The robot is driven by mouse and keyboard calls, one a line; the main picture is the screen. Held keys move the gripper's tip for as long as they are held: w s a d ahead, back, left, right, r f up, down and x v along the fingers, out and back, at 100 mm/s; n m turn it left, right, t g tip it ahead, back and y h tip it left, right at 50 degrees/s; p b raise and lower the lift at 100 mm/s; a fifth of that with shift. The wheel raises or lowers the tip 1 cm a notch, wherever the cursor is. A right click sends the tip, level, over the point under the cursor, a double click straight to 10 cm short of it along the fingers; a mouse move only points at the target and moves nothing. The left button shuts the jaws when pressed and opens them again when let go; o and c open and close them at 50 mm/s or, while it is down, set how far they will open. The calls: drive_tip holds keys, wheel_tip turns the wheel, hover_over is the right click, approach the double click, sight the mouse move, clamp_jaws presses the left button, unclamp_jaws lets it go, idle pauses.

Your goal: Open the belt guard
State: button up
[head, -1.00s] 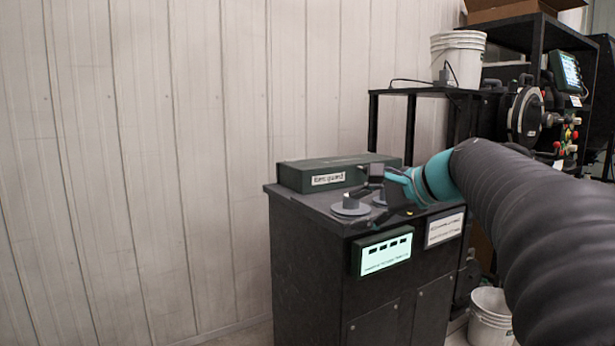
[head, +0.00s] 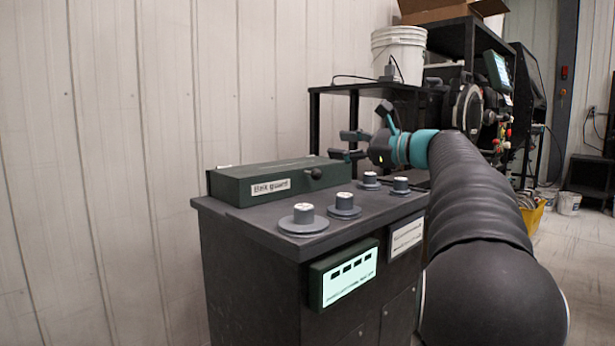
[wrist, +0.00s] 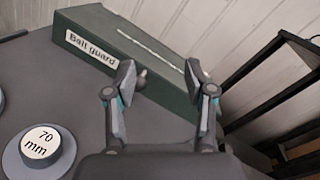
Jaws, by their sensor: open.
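The belt guard (head: 245,187) is a low dark green box with a white "Belt guard" label, lying flat at the back of the dark cabinet top. It looks closed. A small dark round knob (head: 313,173) sits on its front face, right of the label. In the wrist view the guard (wrist: 150,62) runs across the top, and the knob (wrist: 141,79) shows beside the left finger. My gripper (head: 350,145) is open and empty, at the guard's right end. In the wrist view its two fingers (wrist: 165,85) point at the guard's front; contact cannot be told.
Several round grey dials with white tops, one a "70 mm" dial (wrist: 40,146), stand on the cabinet top (head: 262,230) in front of the guard. A lit display (head: 345,275) is on the cabinet front. A black rack (head: 313,125) with a white bucket (head: 398,52) stands behind.

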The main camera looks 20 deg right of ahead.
drive_tip(key=b, duration=0.3)
approach(317, 175)
drive_tip(key=w, duration=0.2)
drive_tip(key=w+a, duration=0.1)
drive_tip(key=w, duration=0.1)
drive_tip(key=shift+f, duration=0.4)
drive_tip(key=x, duration=0.7)
drive_tip(key=shift+r, duration=0.2)
clamp_jaws()
